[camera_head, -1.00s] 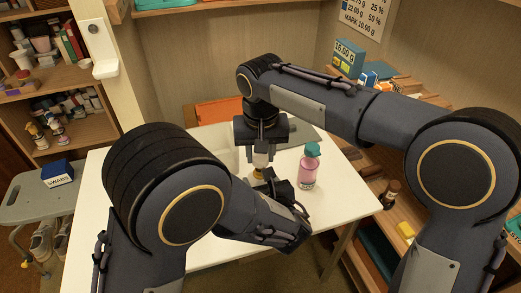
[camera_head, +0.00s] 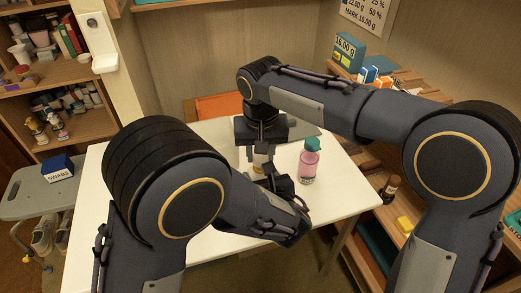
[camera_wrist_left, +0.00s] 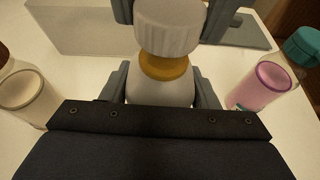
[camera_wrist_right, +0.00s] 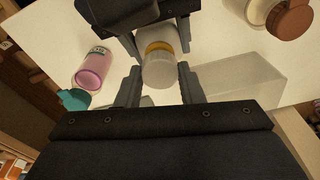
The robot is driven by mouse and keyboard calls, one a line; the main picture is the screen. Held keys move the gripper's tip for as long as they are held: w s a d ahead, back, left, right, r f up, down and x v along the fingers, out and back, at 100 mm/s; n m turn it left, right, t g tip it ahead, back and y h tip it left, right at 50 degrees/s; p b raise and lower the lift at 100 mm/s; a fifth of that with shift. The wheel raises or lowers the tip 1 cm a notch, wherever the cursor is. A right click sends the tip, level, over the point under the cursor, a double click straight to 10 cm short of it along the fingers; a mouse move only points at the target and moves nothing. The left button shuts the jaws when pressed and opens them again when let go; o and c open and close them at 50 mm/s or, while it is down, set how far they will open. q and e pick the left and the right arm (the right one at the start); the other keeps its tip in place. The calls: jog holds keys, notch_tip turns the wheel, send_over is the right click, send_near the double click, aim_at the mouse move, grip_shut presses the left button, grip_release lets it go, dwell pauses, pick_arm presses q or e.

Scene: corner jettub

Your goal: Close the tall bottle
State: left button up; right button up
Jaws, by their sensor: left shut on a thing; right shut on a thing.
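A pale bottle (camera_wrist_left: 158,90) with a gold neck ring stands between the fingers of my left gripper (camera_wrist_left: 160,92), which is shut on it. My right gripper (camera_wrist_right: 156,84) comes from above and is shut on a ribbed white cap (camera_wrist_right: 160,73). The cap is also large in the left wrist view (camera_wrist_left: 170,26), directly over the gold ring (camera_wrist_left: 164,67). Cap and ring look very close or touching; I cannot tell whether the cap is seated. In the head view, my grippers hide most of the bottle and cap.
A pink bottle with a teal cap (camera_head: 309,165) stands close to the right on the white table (camera_head: 335,195). A pale bottle with a brown cap (camera_wrist_right: 290,20) shows on the opposite side in the wrist views. A pale box-like form (camera_wrist_right: 242,84) is close by.

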jog(key=shift+f, duration=0.35)
